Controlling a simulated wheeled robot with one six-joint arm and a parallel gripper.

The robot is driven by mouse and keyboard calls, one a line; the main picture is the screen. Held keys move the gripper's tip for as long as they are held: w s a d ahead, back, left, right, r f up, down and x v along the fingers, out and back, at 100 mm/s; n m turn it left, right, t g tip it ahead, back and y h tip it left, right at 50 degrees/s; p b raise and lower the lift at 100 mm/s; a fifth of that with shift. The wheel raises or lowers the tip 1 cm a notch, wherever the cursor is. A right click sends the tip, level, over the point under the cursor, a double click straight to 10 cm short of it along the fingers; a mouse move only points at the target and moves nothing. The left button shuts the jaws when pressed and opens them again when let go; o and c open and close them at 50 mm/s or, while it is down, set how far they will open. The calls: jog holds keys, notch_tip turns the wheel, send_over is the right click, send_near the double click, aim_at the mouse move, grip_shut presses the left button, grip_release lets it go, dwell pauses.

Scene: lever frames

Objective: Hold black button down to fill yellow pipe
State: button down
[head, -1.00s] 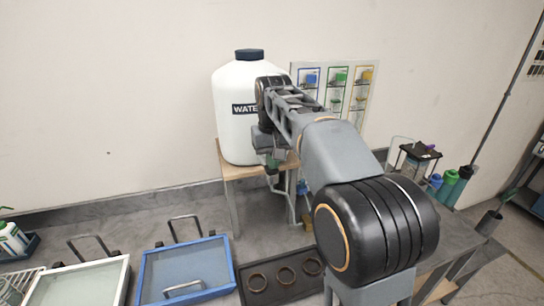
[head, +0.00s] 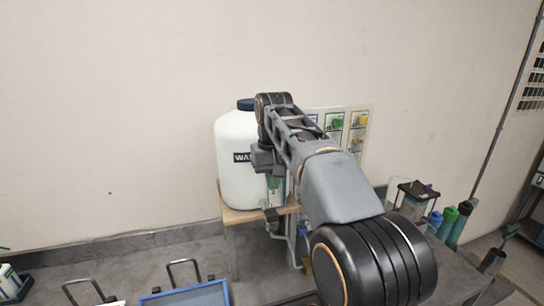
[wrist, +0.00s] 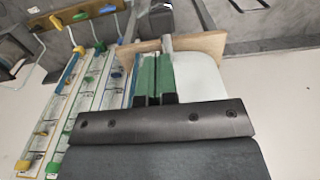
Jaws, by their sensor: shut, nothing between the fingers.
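My gripper (head: 274,183) is shut and empty, with green fingers pointing down in front of the lower right side of the white water tank (head: 232,160). In the wrist view, the closed green fingers (wrist: 153,72) lie side by side, with the tank (wrist: 200,78) just right of them. A small dark block (head: 271,214) shows below the fingers in the head view, by the pipework; a dark block also shows beyond the fingertips in the wrist view (wrist: 159,17). I cannot tell whether either is the black button. I cannot clearly make out the yellow pipe.
The tank stands on a wooden stand (head: 230,215). A board with coloured fittings (head: 358,118) stands behind my arm; it fills the left of the wrist view (wrist: 88,90). Coloured bottles (head: 449,222) stand at right. A blue-rimmed tray (head: 190,295) is low in front.

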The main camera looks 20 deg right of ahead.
jog(key=shift+r+p, duration=0.45)
jog(key=shift+r, duration=2.3)
jog(key=s+f+t+b, duration=0.1)
jog(key=s+f+t, duration=0.1)
jog(key=s+f, duration=0.7)
jog(key=s+f+t+b, duration=0.2)
jog(key=s+f, duration=0.7)
jog(key=f, duration=0.5)
jog(key=shift+a+t, duration=0.25)
jog(key=shift+t, duration=0.05)
jog(key=c, duration=1.8)
grip_release()
jog(key=shift+c, duration=0.2)
